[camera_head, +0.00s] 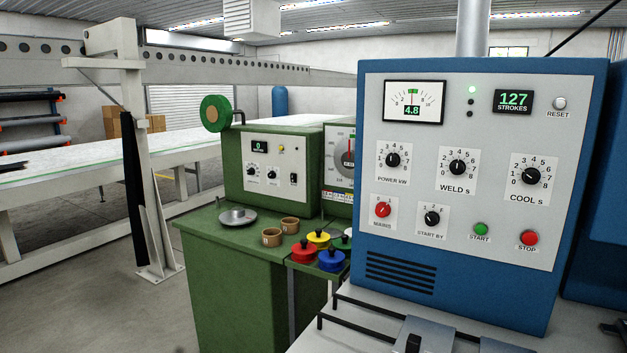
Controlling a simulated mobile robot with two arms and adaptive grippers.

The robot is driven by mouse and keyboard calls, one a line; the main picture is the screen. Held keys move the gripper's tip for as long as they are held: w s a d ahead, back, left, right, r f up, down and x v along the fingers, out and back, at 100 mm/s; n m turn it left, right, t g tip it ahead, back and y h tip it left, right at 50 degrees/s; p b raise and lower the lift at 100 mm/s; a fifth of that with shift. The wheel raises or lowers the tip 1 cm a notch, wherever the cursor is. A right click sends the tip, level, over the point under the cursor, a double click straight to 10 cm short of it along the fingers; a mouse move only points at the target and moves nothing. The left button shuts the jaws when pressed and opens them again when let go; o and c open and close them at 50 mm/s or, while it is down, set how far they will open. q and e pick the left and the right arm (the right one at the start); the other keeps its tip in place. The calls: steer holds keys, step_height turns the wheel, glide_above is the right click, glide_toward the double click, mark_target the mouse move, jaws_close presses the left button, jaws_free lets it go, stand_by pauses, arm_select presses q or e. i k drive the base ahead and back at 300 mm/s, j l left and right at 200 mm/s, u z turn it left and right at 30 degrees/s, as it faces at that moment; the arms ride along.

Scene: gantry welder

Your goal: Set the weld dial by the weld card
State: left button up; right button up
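The weld dial (457,167), labelled WELD s, is a black knob on a white numbered plate in the middle of the blue welder's (480,200) grey front panel. Its pointer is too small to read surely. The POWER kW dial (393,160) is to its left and the COOL s dial (532,176) to its right. No card marked as a weld card can be made out. Neither of my grippers shows.
Below are the red MAINS knob (382,209), START BY knob (432,218), green START button (480,229) and red STOP button (528,238). A meter (413,101) reads 4.8; a counter (513,101) reads 127.

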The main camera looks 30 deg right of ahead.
mark_target(457, 167)
steer(key=z, duration=1.75)
